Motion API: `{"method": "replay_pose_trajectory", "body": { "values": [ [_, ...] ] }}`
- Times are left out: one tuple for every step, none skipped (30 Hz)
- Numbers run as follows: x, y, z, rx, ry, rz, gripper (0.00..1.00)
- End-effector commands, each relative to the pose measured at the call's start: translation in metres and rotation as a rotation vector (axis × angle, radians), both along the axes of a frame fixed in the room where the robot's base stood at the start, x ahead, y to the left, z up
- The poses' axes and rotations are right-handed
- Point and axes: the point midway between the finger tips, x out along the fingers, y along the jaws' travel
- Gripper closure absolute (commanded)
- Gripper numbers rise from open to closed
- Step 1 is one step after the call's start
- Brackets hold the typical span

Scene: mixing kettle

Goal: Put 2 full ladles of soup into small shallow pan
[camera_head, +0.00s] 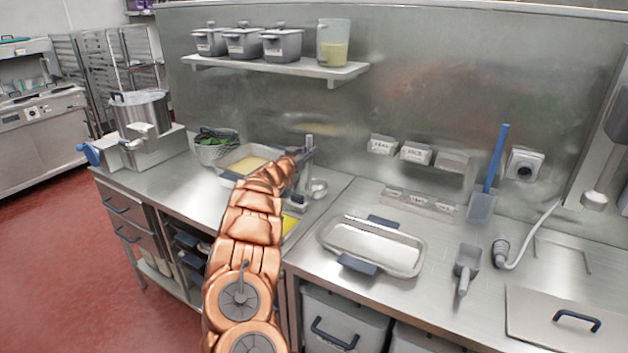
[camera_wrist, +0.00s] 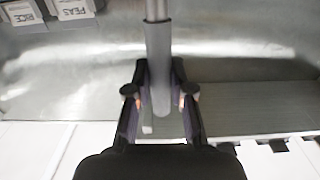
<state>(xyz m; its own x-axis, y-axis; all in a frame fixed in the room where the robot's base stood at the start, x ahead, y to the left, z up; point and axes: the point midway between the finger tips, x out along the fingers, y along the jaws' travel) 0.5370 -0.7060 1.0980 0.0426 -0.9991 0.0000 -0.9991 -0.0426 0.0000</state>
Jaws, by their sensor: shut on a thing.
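My gripper (camera_head: 303,168) is shut on an upright grey handle (camera_head: 309,146). In the wrist view, the fingers (camera_wrist: 160,95) close on both sides of this grey handle (camera_wrist: 158,50). A small round metal bowl (camera_head: 319,187) shows just right of the gripper; I cannot tell whether it is the ladle's bowl. A shallow metal pan (camera_head: 376,246) with dark handles lies on the right counter and looks empty. A pan (camera_head: 232,177) with a yellow fill stands behind my arm, partly hidden. More yellow (camera_head: 290,222) shows at the arm's right edge, its container mostly hidden.
A metal kettle (camera_head: 140,110) stands at the back left. A blue-handled spatula (camera_head: 492,170), a scoop (camera_head: 466,264) and a hose nozzle (camera_head: 502,250) are on the right. A shelf (camera_head: 280,68) holds lidded containers.

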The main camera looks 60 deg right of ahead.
Motion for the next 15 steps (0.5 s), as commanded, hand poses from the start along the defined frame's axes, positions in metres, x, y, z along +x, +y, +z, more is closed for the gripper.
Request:
{"method": "replay_pose_trajectory", "body": {
  "values": [
    [0.0001,0.0001,-0.0001,0.0,0.0,0.0,0.94],
    [0.0001,0.0001,-0.0001,0.0,0.0,0.0,0.97],
    [0.0001,0.0001,-0.0001,0.0,0.0,0.0,1.0],
    [0.0001,0.0001,0.0,0.0,0.0,0.0,1.0],
    [0.0001,0.0001,0.0,0.0,0.0,0.0,1.0],
    [0.0001,0.0001,0.0001,0.0,0.0,0.0,1.0],
    [0.0001,0.0001,0.0001,0.0,0.0,0.0,1.0],
    [0.0001,0.0001,0.0001,0.0,0.0,0.0,1.0],
    [0.0002,0.0001,0.0003,0.0,0.0,0.0,1.0],
    [0.0001,0.0001,0.0004,0.0,0.0,0.0,1.0],
    [0.0001,0.0001,0.0006,0.0,0.0,0.0,1.0],
    [0.0001,0.0,0.0016,0.0,0.0,0.0,1.0],
    [0.0001,0.0,0.0027,0.0,0.0,0.0,1.0],
    [0.0,0.0,0.0042,0.0,0.0,0.0,1.0],
    [-0.0001,-0.0001,0.0068,0.0,0.0,0.0,1.0]
  ]
}}
